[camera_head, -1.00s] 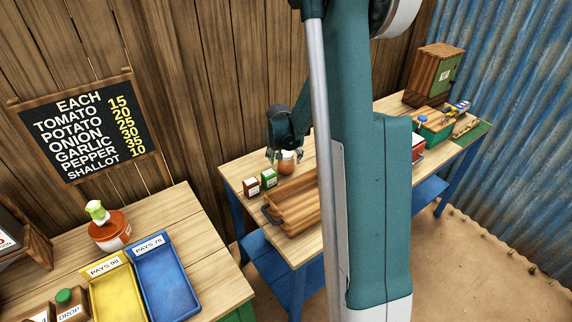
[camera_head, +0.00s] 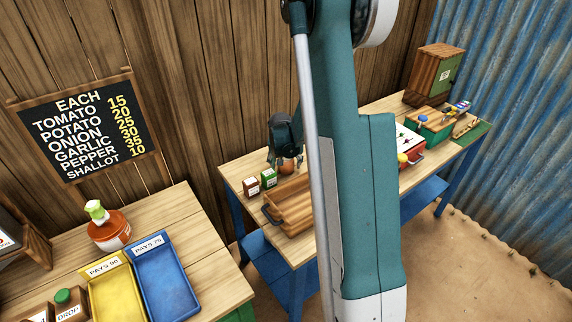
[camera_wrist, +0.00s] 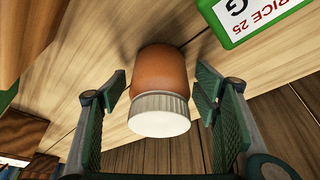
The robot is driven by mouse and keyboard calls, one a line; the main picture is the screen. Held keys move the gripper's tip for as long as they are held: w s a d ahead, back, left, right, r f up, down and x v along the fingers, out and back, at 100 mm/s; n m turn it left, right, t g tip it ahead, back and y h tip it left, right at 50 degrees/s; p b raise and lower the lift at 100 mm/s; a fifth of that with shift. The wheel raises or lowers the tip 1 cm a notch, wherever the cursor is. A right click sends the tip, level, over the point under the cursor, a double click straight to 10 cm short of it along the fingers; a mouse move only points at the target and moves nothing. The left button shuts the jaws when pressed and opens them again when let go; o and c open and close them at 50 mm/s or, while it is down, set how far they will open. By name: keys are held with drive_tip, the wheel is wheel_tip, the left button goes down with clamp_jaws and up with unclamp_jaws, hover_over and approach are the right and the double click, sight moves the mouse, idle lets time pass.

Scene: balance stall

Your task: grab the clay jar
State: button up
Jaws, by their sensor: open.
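The clay jar (camera_wrist: 160,85) is orange-brown with a ribbed pale lid and stands on the wooden table. In the wrist view it sits between the two fingers of my gripper (camera_wrist: 160,100), with a gap on each side. The fingers are open, and the jar's lid is toward the wrist camera. In the head view, my gripper (camera_head: 286,158) is over the jar (camera_head: 287,167), which is partly hidden by the fingers.
A green price box (camera_head: 269,178) and a brown-and-white box (camera_head: 252,187) stand left of the jar. A wooden tray (camera_head: 288,208) is in front of it. The plank wall is close behind. My arm hides part of the table.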

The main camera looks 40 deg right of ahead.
drive_tip(key=shift+c, duration=0.5)
drive_tip(key=c, duration=1)
drive_tip(key=shift+c, duration=0.2)
drive_tip(key=shift+r+p, duration=0.45)
drive_tip(key=shift+r, duration=4.55)
